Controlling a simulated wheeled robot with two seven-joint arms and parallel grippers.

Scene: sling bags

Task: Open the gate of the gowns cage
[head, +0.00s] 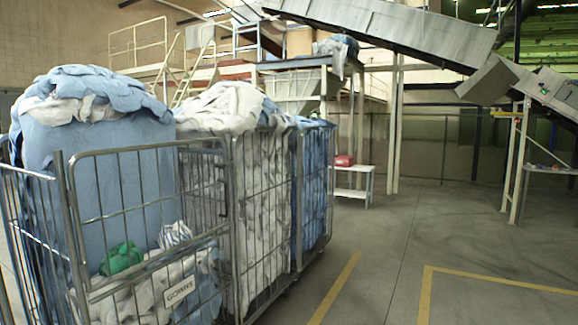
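The gowns cage (48,236) is a grey wire roll cage at the left, close to me. It is heaped above its top with pale blue and white cloth (92,95). Its front gate (135,148) is a wire-barred frame carrying a white sign reading GOWNS (180,291). A green bundle (121,258) and a striped white cloth (174,234) show behind the gate bars. I cannot make out a latch, and the cage's bottom is cut off by the picture edge. Neither of my grippers shows in the head view.
More filled wire cages (263,200) stand directly behind and right of the gowns cage. A white stand with a red item (343,160) and a sloped conveyor (400,25) are farther back. Grey floor (380,260) with yellow lines is clear at the right.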

